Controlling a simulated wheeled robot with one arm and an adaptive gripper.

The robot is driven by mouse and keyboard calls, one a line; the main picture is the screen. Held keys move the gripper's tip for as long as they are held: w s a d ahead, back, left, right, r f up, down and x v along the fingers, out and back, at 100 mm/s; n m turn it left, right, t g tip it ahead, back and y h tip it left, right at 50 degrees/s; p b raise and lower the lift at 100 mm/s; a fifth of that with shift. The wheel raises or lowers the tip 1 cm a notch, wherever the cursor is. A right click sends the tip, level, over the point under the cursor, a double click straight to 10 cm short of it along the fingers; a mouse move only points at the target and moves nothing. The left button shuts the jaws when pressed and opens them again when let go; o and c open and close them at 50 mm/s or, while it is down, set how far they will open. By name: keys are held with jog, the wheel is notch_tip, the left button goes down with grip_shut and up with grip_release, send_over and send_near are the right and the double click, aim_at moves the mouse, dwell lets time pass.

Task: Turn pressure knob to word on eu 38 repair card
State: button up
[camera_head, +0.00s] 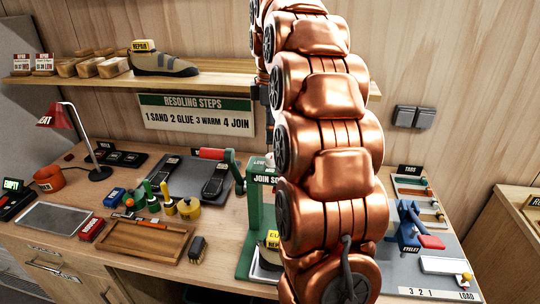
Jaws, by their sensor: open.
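A green press (249,225) marked "JOIN SO…" stands at the bench's middle, its right side hidden behind my copper arm. A small dial plate (259,161) on its top seems to read "LOW". The pressure knob itself cannot be made out. A shoe (268,256) with a yellow "EU… REPAIR" tag sits low in the press, partly hidden. Two repair cards, a left one (20,64) and a right one (43,64), stand on the shelf's left end. Their small text is too small to read surely. My gripper does not show.
A wooden shelf (215,80) holds a shoe (163,62) with a yellow tag. A red lamp (58,114), a wooden tray (132,240), small bottles and a grey mat fill the bench's left. A blue eyelet tool (408,225) stands right of my arm.

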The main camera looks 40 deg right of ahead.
aim_at(273, 156)
jog(key=shift+s+d+f+p, duration=0.15)
jog(key=shift+f+p, duration=0.4)
jog(key=shift+f, duration=0.75)
jog(key=shift+f+p, duration=0.9)
jog(key=shift+f, duration=1.6)
jog(key=shift+c, duration=0.4)
jog(key=c, duration=1)
jog(key=shift+a, duration=0.45)
jog(key=shift+c, duration=0.2)
jog(key=shift+d+f, duration=0.1)
jog(key=shift+d, duration=0.05)
jog(key=shift+c, duration=0.3)
jog(key=shift+d, duration=0.3)
